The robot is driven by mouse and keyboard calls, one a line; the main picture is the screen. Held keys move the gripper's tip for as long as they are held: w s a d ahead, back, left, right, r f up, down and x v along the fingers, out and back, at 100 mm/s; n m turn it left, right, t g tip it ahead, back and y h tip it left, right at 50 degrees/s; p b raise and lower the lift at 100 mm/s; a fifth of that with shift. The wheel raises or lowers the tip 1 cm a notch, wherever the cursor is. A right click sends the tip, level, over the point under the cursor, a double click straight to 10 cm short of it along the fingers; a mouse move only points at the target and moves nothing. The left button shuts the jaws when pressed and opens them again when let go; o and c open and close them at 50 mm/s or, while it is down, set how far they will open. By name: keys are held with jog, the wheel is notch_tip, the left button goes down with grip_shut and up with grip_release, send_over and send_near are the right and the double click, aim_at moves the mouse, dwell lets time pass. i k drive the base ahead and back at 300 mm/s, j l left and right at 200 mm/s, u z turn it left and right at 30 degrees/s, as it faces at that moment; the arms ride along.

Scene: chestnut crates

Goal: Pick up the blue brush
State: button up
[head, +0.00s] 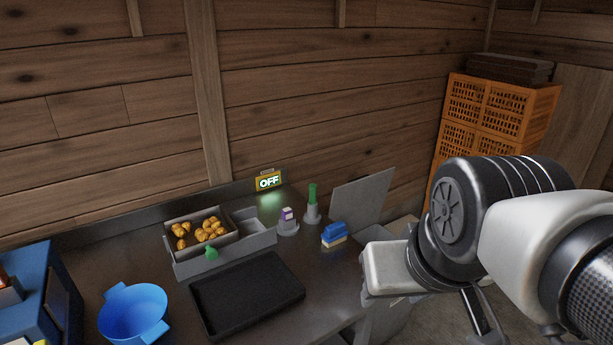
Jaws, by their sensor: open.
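The blue brush (335,232) has a blue top and a pale tan lower side. It rests on the dark metal worktop (318,262), near its right end and in front of a grey upright panel. It looks unobstructed. My arm fills the right side of the head view, to the right of the brush and apart from it in the picture. I cannot make out my gripper's fingers in this view.
A black tray (248,292), a divided grey box (222,263) with chestnuts and a blue bowl (134,318) lie further left. Orange crates (500,107) stack behind right.

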aim_at(335, 232)
jog(key=i+l+u, duration=0.2)
jog(key=l, duration=0.15)
jog(key=i+l+u, duration=0.2)
jog(key=l+u, duration=0.2)
jog(key=l, duration=0.3)
jog(key=i+l+u, duration=0.2)
jog(key=l, duration=0.2)
jog(key=l+u, duration=0.2)
jog(key=l, duration=0.15)
